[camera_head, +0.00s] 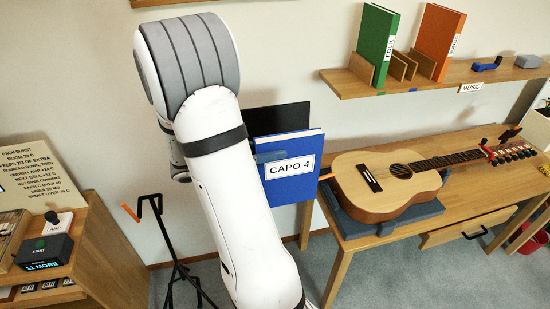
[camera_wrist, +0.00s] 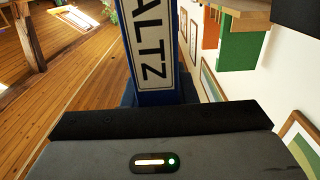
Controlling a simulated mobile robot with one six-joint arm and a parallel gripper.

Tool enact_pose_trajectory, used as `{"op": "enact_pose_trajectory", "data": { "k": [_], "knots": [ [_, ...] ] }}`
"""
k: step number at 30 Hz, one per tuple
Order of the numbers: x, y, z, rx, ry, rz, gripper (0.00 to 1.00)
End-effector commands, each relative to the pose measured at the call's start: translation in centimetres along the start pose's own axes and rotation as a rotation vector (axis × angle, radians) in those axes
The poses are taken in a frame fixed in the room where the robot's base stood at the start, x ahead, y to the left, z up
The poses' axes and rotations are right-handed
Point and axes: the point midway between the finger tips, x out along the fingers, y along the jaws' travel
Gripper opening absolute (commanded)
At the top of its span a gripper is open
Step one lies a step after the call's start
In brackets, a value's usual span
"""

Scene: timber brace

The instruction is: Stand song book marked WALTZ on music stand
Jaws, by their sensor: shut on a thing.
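The blue song book (camera_head: 290,185) is upright in the head view, with a CAPO 4 label on its cover. In the wrist view its spine (camera_wrist: 128,12) reads ALTZ, with the start of the word cut off. My gripper (camera_wrist: 158,105) is shut on the book, which is held in the air. My arm hides most of the gripper in the head view. A flat black panel (camera_head: 282,118) shows behind the book, apparently the music stand's desk. The book overlaps it in the picture; I cannot tell whether they touch.
A guitar (camera_head: 385,185) lies on a grey cradle on the wooden desk (camera_head: 440,140), right of the book. A wall shelf (camera_head: 420,82) holds green and orange books. A black tripod stand (camera_head: 170,245) with an orange tip is at lower left, beside a wooden cabinet (camera_head: 100,245).

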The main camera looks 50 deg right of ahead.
Motion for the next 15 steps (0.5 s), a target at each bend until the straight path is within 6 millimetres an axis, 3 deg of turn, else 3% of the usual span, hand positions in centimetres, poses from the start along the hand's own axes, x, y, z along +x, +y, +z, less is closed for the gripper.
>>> {"op": "enact_pose_trajectory", "data": {
  "k": [15],
  "knots": [
    [0.0,-5.2,0.1,0.0,0.0,0.002,0.0]
  ]
}}
